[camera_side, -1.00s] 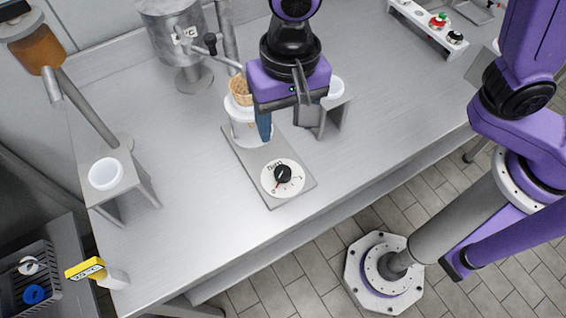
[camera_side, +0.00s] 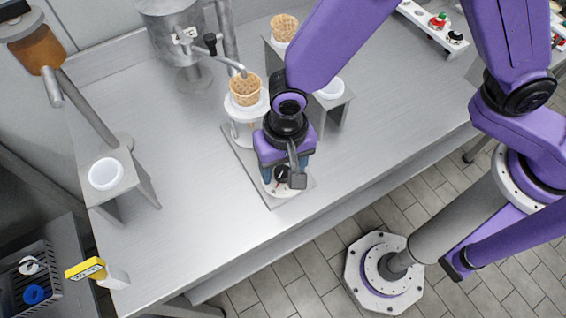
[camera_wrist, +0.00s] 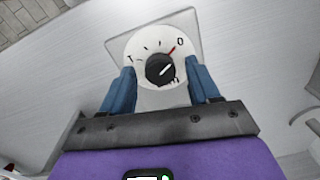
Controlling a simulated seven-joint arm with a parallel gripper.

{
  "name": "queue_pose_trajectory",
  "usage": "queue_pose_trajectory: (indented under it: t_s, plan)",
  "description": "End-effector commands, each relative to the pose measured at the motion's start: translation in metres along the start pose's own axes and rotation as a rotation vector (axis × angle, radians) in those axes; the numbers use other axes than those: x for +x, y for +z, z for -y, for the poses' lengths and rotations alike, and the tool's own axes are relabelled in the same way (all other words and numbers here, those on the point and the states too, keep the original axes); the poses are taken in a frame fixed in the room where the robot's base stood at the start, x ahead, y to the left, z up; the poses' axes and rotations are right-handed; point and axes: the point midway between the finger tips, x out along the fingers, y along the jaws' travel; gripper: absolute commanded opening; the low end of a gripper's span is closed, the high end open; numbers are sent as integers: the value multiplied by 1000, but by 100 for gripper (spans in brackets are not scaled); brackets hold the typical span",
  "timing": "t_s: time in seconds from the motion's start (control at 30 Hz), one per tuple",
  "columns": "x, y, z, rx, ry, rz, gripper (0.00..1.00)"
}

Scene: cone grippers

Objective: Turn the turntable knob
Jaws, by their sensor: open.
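The black turntable knob (camera_wrist: 160,68) sits at the middle of a white round dial (camera_wrist: 148,42) with marks, a 0 and a red pointer line. In the side view the knob (camera_side: 282,173) is partly covered by my gripper (camera_side: 282,178), which is over the dial and points down. In the wrist view my gripper (camera_wrist: 162,88) is open, with one blue finger on each side of the knob and a gap on both sides. The turntable (camera_side: 247,108) stands behind the gripper on the same grey plate and carries a waffle cone (camera_side: 245,90).
Another waffle cone (camera_side: 285,28) stands in a holder at the back. A stand with a white ring (camera_side: 331,88) is right of my gripper. A metal dispenser with a lever (camera_side: 222,55) is behind the turntable.

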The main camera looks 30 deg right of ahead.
Motion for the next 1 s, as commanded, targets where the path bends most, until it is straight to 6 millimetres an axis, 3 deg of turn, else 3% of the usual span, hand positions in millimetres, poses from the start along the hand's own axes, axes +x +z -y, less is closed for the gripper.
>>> queue_pose_trajectory:
  t_s: [0.23,0.4,0.77,1.0]
  plan:
    - [0,0,0,0,0,0,61]
    - [0,0,0,0,0,0,6]
    - [0,0,0,-39,0,1,5]
    - [0,0,0,-178,0,6,5]
